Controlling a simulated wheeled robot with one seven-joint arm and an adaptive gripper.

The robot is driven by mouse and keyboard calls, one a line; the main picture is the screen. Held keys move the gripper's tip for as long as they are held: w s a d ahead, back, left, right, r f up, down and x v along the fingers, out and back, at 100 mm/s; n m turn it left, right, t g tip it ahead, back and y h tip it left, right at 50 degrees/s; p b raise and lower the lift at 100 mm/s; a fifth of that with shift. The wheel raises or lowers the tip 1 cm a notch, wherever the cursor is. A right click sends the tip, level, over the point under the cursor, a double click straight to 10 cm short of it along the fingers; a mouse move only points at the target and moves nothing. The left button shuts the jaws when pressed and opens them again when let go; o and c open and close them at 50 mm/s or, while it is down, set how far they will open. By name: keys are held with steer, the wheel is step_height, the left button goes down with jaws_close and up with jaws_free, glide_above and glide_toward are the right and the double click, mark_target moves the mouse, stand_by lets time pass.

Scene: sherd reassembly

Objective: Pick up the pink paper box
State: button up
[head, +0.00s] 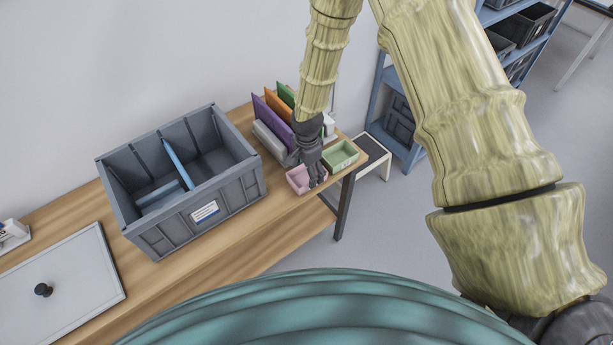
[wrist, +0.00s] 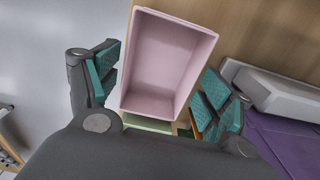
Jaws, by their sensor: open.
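The pink paper box (head: 298,180) is a small open-topped tray near the right front edge of the wooden table. In the wrist view the pink box (wrist: 166,62) looks empty and lies between my gripper's two fingers. My gripper (head: 314,180) is open and points down at the box, hiding part of it in the head view. In the wrist view the teal finger pads of my gripper (wrist: 160,92) stand on either side of the box. Whether either pad touches its walls I cannot tell.
A green box (head: 341,154) stands beside the pink one. A grey holder (head: 270,142) with purple, orange and green folders is behind it. A large grey crate (head: 208,222) with blue dividers stands to the left. The wooden table's (head: 285,215) front strip is bare.

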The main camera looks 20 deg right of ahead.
steer(key=shift+f, duration=0.85)
steer(key=c, duration=0.7)
